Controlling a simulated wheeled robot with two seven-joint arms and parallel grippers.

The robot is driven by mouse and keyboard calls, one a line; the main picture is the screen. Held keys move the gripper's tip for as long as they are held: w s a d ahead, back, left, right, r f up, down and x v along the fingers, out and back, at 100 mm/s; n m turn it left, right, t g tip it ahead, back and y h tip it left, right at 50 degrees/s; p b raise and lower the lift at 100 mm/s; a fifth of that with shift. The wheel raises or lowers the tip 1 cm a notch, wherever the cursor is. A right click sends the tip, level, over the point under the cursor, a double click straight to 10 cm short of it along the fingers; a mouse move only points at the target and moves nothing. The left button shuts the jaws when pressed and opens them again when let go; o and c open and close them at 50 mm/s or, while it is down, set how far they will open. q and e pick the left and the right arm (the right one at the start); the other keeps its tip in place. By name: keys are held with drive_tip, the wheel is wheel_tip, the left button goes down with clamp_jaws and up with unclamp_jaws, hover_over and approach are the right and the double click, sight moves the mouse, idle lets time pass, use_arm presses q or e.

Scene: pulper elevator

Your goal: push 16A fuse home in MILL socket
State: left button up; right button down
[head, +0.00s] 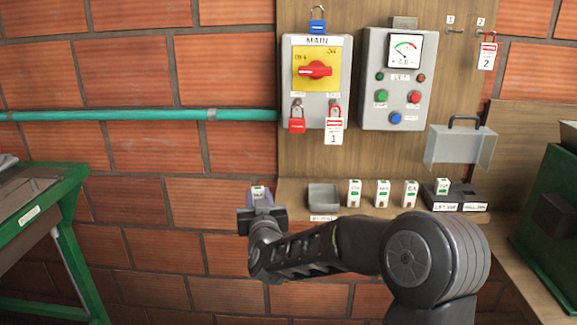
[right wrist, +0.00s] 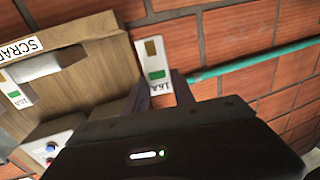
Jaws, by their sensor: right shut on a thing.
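My right gripper (head: 261,203) is shut on a white fuse (head: 258,192) with a green mark, held out in front of the brick wall, left of the shelf. In the right wrist view the held fuse (right wrist: 155,62) shows a tan band, a green patch and a label that seems to read 16A. It stands up between the fingers, clear of the wall board. Two dark socket blocks stand at the right end of the shelf. The left one (head: 427,195) has a fuse (head: 442,186) in it; the right one (head: 470,192) looks empty. Their labels are too small to read. My left gripper is not in view.
A grey tray (head: 323,196) labelled SCRAP and three upright fuses (head: 382,193) stand on the shelf. Above are the MAIN switch box (head: 291,107), a meter panel (head: 370,105) and a clear cover (head: 460,150) with a black handle. Green benches flank both sides.

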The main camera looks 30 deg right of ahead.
drive_tip(key=s+a+f+n+y, duration=0.2)
drive_tip(key=a+f+y, duration=0.1)
drive_tip(key=a+f, duration=0.5)
drive_tip(key=s+a+f+n+t+y, duration=0.1)
drive_tip(key=s+a+f+n+y, duration=0.1)
drive_tip(key=a+f, duration=0.6)
drive_tip(key=a+n+y, duration=0.1)
drive_tip(key=a+y, duration=0.1)
drive_tip(key=shift+s+f+t+y, duration=0.2)
drive_tip(key=shift+s+t+y, duration=0.1)
drive_tip(key=shift+s, duration=0.1)
